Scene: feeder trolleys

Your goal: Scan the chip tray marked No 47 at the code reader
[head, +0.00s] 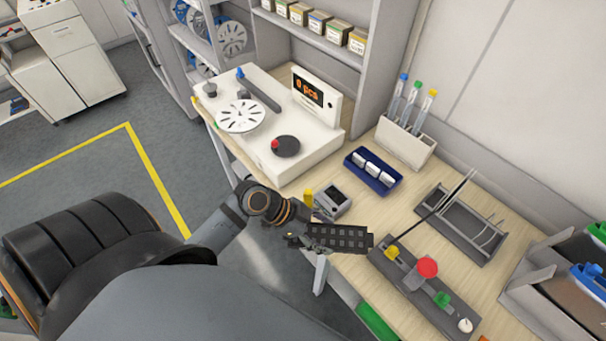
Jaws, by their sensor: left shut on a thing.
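A black chip tray (346,239) with rows of square pockets is held out over the front edge of the workbench. My left gripper (302,238) is shut on its left end. The mark on the tray cannot be read from here. A small grey device (333,201) with a dark screen, which looks like the code reader, stands on the bench just behind the tray. The tray is apart from its screen. My right gripper is not in view.
A white counting machine (318,96) with an orange display stands at the back left. A blue box (373,170), a tube rack (405,143), a grey wire rack (461,225) and a grey panel with coloured knobs (408,291) surround the tray. Little bench is free.

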